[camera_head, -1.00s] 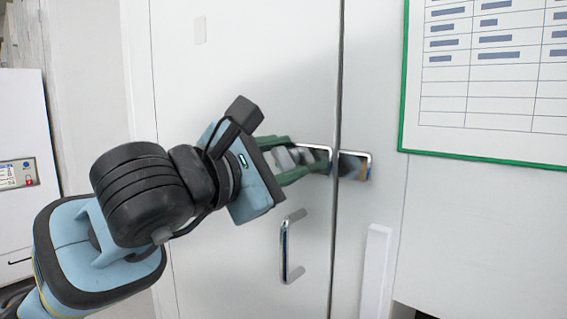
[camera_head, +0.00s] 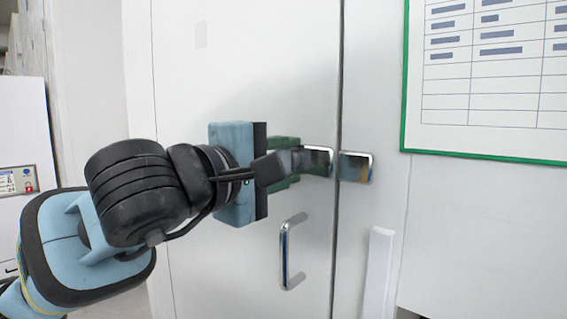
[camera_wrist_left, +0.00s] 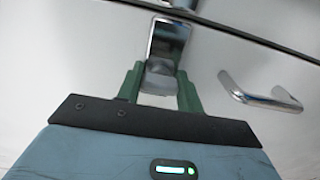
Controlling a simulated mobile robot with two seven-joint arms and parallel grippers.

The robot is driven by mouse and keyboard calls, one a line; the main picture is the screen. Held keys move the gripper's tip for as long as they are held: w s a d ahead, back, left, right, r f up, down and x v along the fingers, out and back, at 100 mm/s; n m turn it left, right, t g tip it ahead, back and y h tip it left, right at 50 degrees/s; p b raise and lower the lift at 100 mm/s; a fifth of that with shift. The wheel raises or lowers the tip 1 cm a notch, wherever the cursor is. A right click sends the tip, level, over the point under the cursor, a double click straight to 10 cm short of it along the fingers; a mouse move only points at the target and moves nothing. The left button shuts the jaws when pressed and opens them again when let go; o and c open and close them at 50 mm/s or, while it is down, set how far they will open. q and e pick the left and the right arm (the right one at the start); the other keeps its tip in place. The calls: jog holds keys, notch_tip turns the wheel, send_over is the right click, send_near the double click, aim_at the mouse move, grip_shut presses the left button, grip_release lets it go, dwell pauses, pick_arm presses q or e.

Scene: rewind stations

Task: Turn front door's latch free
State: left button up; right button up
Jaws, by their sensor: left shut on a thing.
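The white front door (camera_head: 240,75) fills the middle of the head view and looks shut, with its edge seam beside the latch. The shiny metal latch (camera_head: 318,160) sits on the door near that seam, and it also shows in the left wrist view (camera_wrist_left: 168,42). My left gripper (camera_head: 288,163) is shut on the latch, its green fingers on either side of the latch's knob (camera_wrist_left: 159,79). In the head view the wrist and camera mount partly hide the fingers and the knob. My right gripper is not in view.
A metal keeper plate (camera_head: 356,167) is on the fixed panel right of the seam. A D-shaped door handle (camera_head: 286,252) is below the latch. A white vertical bar (camera_head: 378,275) and a green-framed chart (camera_head: 490,155) are to the right.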

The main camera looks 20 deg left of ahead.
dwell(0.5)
pick_arm(q)
jog(key=o, duration=1)
jog(key=shift+s, duration=0.1)
jog(key=b+v, duration=0.1)
jog(key=v, duration=0.6)
jog(key=shift+s+a, duration=0.15)
jog(key=shift+s, duration=0.15)
